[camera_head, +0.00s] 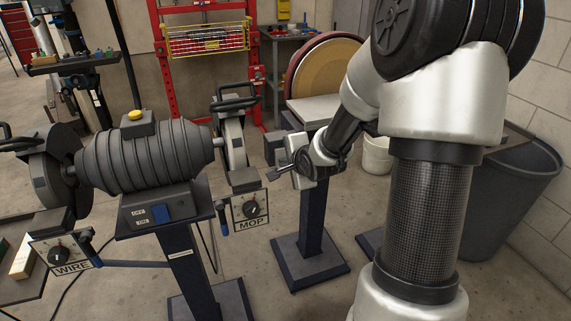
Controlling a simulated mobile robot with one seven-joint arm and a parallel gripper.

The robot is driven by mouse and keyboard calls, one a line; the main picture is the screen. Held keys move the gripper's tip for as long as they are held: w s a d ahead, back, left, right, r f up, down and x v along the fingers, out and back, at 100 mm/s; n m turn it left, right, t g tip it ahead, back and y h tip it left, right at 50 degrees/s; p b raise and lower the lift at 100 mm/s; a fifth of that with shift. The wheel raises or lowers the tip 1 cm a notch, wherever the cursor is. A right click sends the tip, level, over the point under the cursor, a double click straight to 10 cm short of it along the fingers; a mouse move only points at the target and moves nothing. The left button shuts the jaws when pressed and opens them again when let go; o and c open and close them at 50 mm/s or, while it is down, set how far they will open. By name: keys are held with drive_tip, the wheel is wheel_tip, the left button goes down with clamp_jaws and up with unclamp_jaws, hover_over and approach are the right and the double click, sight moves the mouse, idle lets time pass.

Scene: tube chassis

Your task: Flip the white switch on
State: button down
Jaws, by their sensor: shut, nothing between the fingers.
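I cannot clearly make out a white switch. A grey and black bench grinder (145,158) stands on a pedestal at the left. Its front has a blue block (176,212) with small white labels beside it. A white panel with a black knob marked MOP (251,209) hangs below the right wheel. A similar panel marked WIRE (63,253) hangs below the left wheel. My gripper (271,176) is shut and empty, just right of the right wheel and above and right of the MOP panel. It points left and appears apart from the grinder.
A disc sander (318,65) stands behind my gripper. A white bucket (377,155) and a grey bin (507,190) stand at the right, partly behind my arm. A red press frame (165,75) is at the back. Open floor lies between the pedestals.

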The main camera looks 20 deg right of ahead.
drive_tip(key=shift+w, duration=0.15)
drive_tip(key=shift+r+p, duration=0.1)
drive_tip(key=shift+p, duration=0.3)
drive_tip(key=shift+r+p, duration=0.75)
drive_tip(key=shift+p, duration=0.05)
drive_tip(key=shift+f, duration=0.1)
